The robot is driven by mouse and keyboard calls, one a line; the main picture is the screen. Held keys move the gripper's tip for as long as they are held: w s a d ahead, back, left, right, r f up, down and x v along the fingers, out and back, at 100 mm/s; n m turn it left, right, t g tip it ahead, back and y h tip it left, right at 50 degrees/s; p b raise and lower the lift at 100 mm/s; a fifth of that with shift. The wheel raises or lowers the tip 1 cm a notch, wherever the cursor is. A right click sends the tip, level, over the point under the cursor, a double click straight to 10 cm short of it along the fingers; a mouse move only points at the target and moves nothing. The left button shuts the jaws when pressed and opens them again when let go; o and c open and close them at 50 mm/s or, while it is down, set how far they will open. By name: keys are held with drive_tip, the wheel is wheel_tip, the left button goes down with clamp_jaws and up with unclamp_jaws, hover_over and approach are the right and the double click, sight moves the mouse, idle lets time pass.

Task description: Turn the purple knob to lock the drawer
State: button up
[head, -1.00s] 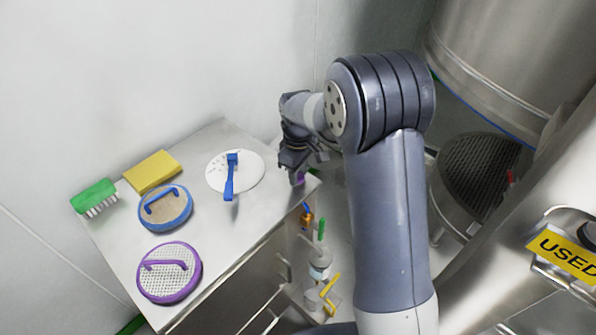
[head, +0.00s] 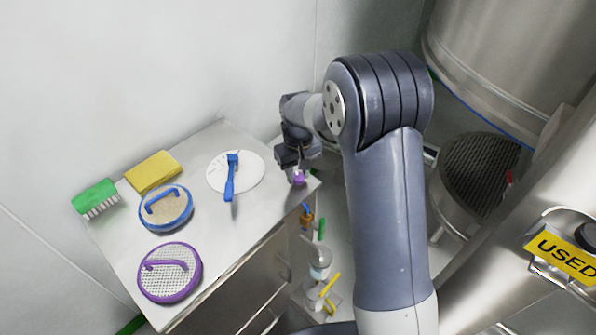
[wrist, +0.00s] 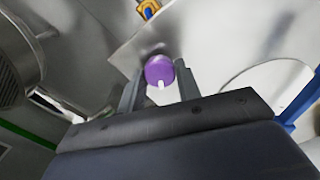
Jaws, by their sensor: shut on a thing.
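The purple knob (head: 299,179) sits on the steel cabinet top near its right corner. It shows in the wrist view (wrist: 159,71) as a round purple cap with a white mark on its side toward the gripper body. My gripper (wrist: 157,82) has one finger on each side of the knob and is shut on it. In the head view my gripper (head: 297,172) points down over the knob and partly covers it. The drawer fronts (head: 240,290) are on the cabinet's near side and look flush, though only partly seen.
On the cabinet top (head: 225,225) lie a white disc with a blue handle (head: 232,175), a blue-rimmed sieve (head: 165,208), a purple-rimmed sieve (head: 170,273), a yellow sponge (head: 153,171) and a green brush (head: 95,197). Valves and fittings (head: 319,265) stand right of the cabinet; steel vessels (head: 490,60) are behind.

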sight(298, 176)
drive_tip(key=m, duration=0.5)
drive_tip(key=shift+m, duration=0.3)
drive_tip(key=m, duration=0.5)
drive_tip(key=shift+m, duration=0.7)
drive_tip(key=o, duration=1)
drive_tip(key=shift+c, duration=0.2)
drive_tip(key=shift+r, duration=0.1)
wheel_tip(298, 176, up, 11)
drive_tip(key=shift+f, duration=0.2)
